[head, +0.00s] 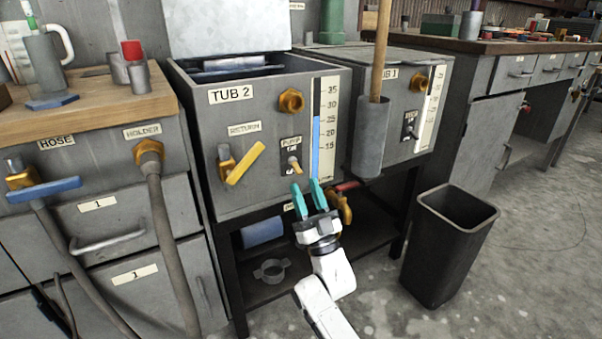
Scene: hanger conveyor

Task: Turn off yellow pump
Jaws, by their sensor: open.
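The pump switch (294,163) is a small yellowish toggle on a dark plate on the front of the grey box marked TUB 2 (225,186). Its plate reads PUMP, with ON above; the lower lettering is hard to read. I cannot tell surely which way the toggle is set. My gripper (307,184) has two teal fingers that point up. They are apart with nothing seen between them. The fingertips show just below and right of the switch, near the box's lower front. I cannot tell whether they touch it.
A yellow return handle (244,163) sits left of the switch, and a level gauge (324,130) right of it. A grey holder (371,137) with a wooden pole stands between TUB 2 and TUB 1 (430,84). A black bin (447,250) stands on the floor at right.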

